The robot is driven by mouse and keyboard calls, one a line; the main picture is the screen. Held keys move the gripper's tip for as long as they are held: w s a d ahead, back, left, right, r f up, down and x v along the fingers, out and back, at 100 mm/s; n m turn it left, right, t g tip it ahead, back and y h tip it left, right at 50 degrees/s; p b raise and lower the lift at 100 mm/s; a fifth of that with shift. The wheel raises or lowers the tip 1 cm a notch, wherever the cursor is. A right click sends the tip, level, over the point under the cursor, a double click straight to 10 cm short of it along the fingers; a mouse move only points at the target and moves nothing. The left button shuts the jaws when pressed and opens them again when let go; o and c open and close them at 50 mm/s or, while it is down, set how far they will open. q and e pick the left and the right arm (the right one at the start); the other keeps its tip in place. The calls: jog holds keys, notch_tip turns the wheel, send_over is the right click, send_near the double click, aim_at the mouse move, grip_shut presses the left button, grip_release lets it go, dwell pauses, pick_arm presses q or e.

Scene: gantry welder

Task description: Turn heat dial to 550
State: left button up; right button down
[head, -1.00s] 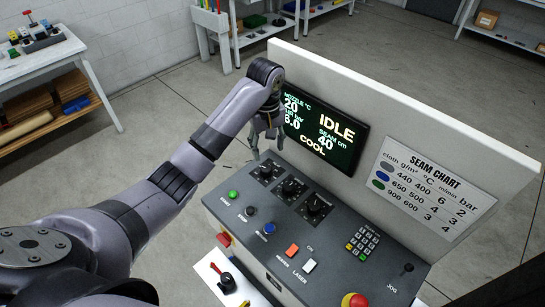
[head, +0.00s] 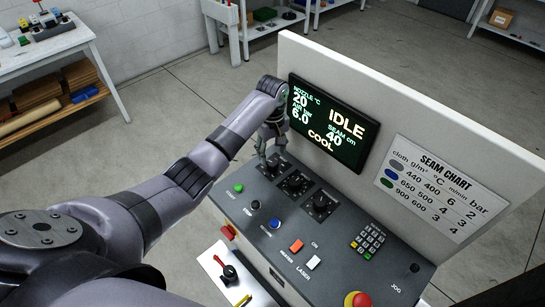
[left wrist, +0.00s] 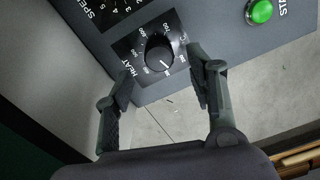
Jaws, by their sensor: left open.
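The heat dial (left wrist: 158,50) is a round black knob on a black square scale marked HEAT in the left wrist view. A white pointer line on it slants to the lower right; I cannot read the exact setting. In the head view the heat dial (head: 272,167) is the far-left one of three, partly hidden by my gripper. My left gripper (head: 267,154) is open just over it. In the wrist view the open fingers (left wrist: 160,85) stand on either side, with the dial between and just beyond their tips; contact is not clear. My right gripper is not in view.
Two more dials (head: 320,205) sit beside it, and a green button (head: 238,188) is near. An upright panel behind carries a screen (head: 328,122) reading IDLE, COOL, nozzle 20, and a seam chart (head: 440,187). A red emergency button (head: 357,300) is at the front right.

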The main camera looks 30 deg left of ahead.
aim_at(273, 162)
pick_arm(q)
jog(key=shift+f, duration=2.1)
jog(key=shift+c, duration=0.2)
jog(key=c, duration=1.1)
